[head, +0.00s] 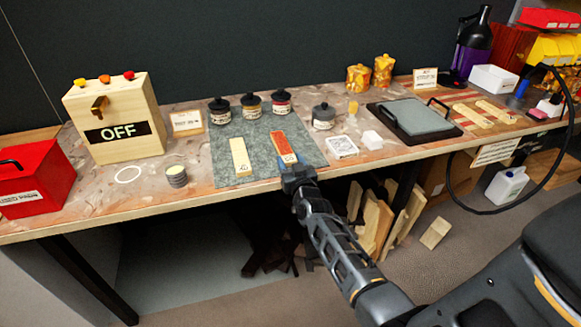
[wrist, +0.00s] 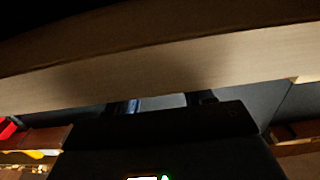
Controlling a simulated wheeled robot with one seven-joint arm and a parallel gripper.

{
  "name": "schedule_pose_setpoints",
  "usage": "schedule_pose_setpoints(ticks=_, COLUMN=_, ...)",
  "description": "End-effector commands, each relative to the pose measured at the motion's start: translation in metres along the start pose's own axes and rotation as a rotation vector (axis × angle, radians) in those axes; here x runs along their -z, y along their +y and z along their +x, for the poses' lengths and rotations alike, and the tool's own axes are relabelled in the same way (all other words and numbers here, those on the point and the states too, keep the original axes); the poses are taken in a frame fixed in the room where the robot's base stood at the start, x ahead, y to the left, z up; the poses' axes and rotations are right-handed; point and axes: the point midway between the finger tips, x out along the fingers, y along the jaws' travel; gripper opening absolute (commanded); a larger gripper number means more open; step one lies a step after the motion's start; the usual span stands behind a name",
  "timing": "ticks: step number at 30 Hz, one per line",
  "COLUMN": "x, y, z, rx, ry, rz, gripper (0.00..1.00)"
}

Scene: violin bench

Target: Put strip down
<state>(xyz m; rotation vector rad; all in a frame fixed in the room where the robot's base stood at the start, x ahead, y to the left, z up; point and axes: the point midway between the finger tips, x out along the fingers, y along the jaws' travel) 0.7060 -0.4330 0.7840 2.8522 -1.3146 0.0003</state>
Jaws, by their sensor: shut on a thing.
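A wooden strip with a red-orange coated face (head: 282,145) is over the right part of the grey mat (head: 225,171). My gripper (head: 291,171) is shut on its near end, at the front edge of the bench. I cannot tell whether the strip touches the mat or hangs just above it. A second, pale bare strip (head: 240,157) lies on the mat to the left. In the wrist view a broad pale wooden band (wrist: 160,72) crosses the picture, too close and dark to name surely. The fingertips are mostly hidden.
Three dark-lidded jars (head: 250,106) line the mat's back edge, with a grey jar (head: 323,117) to the right. An OFF box (head: 118,115) stands left. A dark tray (head: 415,120) lies right. The mat is bare between the strips.

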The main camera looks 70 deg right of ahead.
Motion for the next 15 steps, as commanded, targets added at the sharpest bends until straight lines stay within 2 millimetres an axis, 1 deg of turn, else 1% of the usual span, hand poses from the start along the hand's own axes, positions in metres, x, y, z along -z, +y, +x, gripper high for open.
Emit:
schedule_pose_setpoints(ticks=6, x=0.0012, y=-0.0001, z=0.0001, rx=0.000, ry=0.001, rz=0.000, gripper=0.19)
schedule_pose_setpoints(ticks=10, x=-0.0029, y=-0.0002, z=0.0000, rx=0.000, ry=0.001, rz=0.000, gripper=0.19)
schedule_pose_setpoints(ticks=11, x=-0.0017, y=-0.0001, z=-0.0001, rx=0.000, ry=0.001, rz=0.000, gripper=0.55)
schedule_pose_setpoints(ticks=15, x=-0.0015, y=-0.0001, z=-0.0002, rx=0.000, ry=0.000, rz=0.000, gripper=0.68)
